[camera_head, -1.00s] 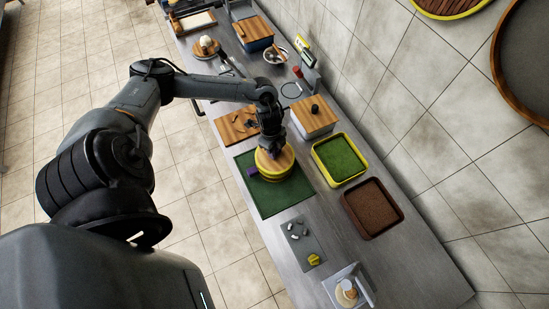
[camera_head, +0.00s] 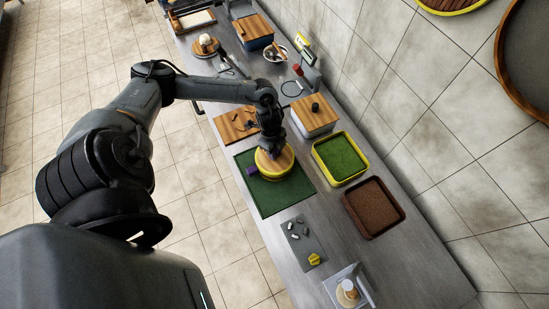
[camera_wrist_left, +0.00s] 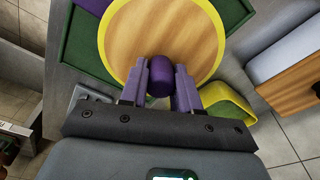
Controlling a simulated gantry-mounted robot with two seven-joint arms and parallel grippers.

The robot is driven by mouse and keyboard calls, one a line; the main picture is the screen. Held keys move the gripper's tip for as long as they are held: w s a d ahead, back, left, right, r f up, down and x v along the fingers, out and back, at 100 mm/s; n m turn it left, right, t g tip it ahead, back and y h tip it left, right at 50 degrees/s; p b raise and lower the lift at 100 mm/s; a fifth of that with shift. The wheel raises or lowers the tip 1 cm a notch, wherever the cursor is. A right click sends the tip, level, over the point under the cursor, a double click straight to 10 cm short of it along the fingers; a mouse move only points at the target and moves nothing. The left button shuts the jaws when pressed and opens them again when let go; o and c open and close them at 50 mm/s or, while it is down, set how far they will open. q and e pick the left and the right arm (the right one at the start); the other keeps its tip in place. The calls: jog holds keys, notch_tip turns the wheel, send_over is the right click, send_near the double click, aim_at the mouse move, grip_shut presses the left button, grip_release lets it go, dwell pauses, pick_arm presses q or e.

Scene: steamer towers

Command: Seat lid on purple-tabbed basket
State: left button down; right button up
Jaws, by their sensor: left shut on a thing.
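The lid (camera_head: 280,156) is a round wooden disc with a yellow rim and a purple knob (camera_wrist_left: 160,84). My left gripper (camera_head: 272,150) points down over it and is shut on the knob. The lid also shows from above in the left wrist view (camera_wrist_left: 165,32). It is at the basket on the green mat, and the basket's purple tab (camera_head: 251,171) sticks out to the left. The lid and my gripper hide most of the basket. I cannot tell whether the lid is fully seated or slightly above the rim. My right gripper is not in view.
A yellow-rimmed green tray (camera_head: 359,174) and a brown tray (camera_head: 399,219) stand right of the green mat (camera_head: 285,205). A wood-topped box (camera_head: 314,112) and a wooden board (camera_head: 228,124) lie behind. The mat's front part is clear.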

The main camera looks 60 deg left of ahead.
pick_arm(q)
jog(key=shift+f, duration=0.3)
jog(key=c, duration=0.7)
grip_release()
jog(key=shift+c, duration=0.2)
jog(key=shift+r, duration=0.15)
jog(key=r, duration=0.7)
jog(key=a+r, duration=0.1)
jog(key=r, duration=0.2)
jog(key=shift+s+a+r+b, duration=0.1)
jog(key=shift+s+r+b, duration=0.15)
jog(key=shift+s+b, duration=0.05)
